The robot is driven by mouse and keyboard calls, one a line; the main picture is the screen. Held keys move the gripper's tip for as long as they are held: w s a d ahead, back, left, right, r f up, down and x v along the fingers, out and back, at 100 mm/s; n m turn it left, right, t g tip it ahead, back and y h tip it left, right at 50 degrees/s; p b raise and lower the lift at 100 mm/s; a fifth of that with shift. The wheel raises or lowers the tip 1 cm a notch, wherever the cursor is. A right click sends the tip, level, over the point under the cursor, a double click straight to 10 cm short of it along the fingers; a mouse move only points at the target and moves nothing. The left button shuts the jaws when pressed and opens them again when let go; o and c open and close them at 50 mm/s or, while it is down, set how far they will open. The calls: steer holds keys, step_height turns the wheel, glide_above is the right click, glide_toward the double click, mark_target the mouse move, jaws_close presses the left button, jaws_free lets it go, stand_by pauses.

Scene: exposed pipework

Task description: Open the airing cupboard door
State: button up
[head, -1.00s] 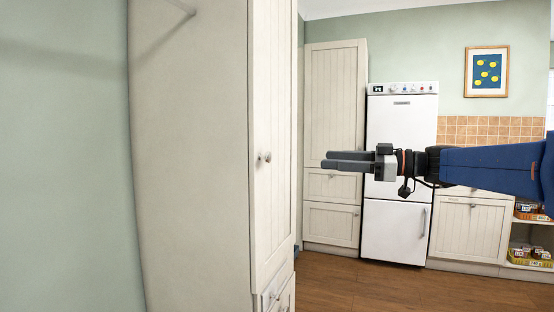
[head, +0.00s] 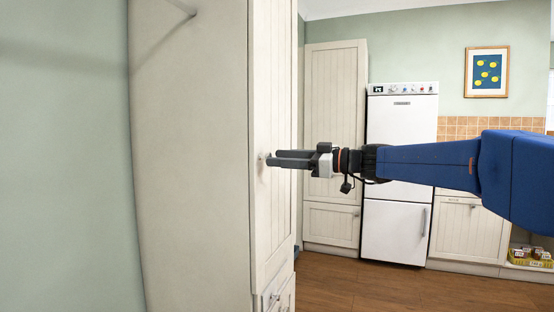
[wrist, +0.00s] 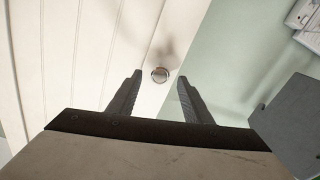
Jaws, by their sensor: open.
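The airing cupboard door (head: 271,215) is a tall cream panelled door on the near cupboard at the left, seen at a steep angle and looking closed. Its round metal knob (wrist: 160,75) shows in the wrist view, just beyond and between my fingertips. In the head view my gripper (head: 270,159) reaches in from the right, its tips at the knob, which they mostly hide. My gripper also shows in the wrist view (wrist: 159,82), open, with one finger on each side of the knob. I cannot see either finger touching it.
Below the door is a drawer (head: 280,295) with a knob. The cupboard's cream side (head: 190,160) stands at the left. A white fridge-freezer (head: 395,230) and another tall cupboard (head: 335,90) stand behind my arm. Wooden floor (head: 350,287) lies clear in front.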

steer(key=shift+x, duration=0.85)
